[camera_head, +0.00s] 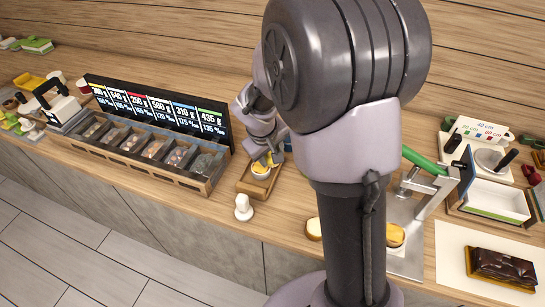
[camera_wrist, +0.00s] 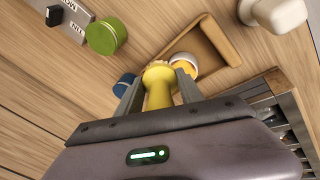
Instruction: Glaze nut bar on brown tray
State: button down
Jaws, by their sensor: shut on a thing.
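My gripper (camera_head: 268,155) is low over the counter in the head view, partly hidden by my own arm. In the wrist view my gripper (camera_wrist: 157,84) is shut on a yellow tool (camera_wrist: 158,92) with a flared end. Beyond it is a white bowl (camera_wrist: 184,60) with orange-yellow contents, beside or on a small brown wooden tray (camera_wrist: 216,40). The bowl (camera_head: 260,172) and this tray (camera_head: 256,188) also show in the head view. A dark glossy bar (camera_head: 503,265) lies on a golden-brown tray (camera_head: 472,265) at the lower right. The tool's tip is unclear.
A compartment rack (camera_head: 130,150) with a price board (camera_head: 160,108) stands left. A white pawn-shaped thing (camera_head: 243,208) is near the front edge. A green cylinder (camera_wrist: 106,37) and a blue round thing (camera_wrist: 124,82) are near my gripper. An open box (camera_head: 497,200) stands right.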

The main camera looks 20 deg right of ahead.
jog(key=shift+w+a+r+p, duration=0.15)
jog(key=shift+r+p, duration=0.15)
jog(key=shift+r, duration=0.25)
notch_tip(320, 180, up, 5)
jog(key=p, duration=0.3)
jog(key=shift+f+p, duration=0.2)
jog(key=shift+p, duration=0.1)
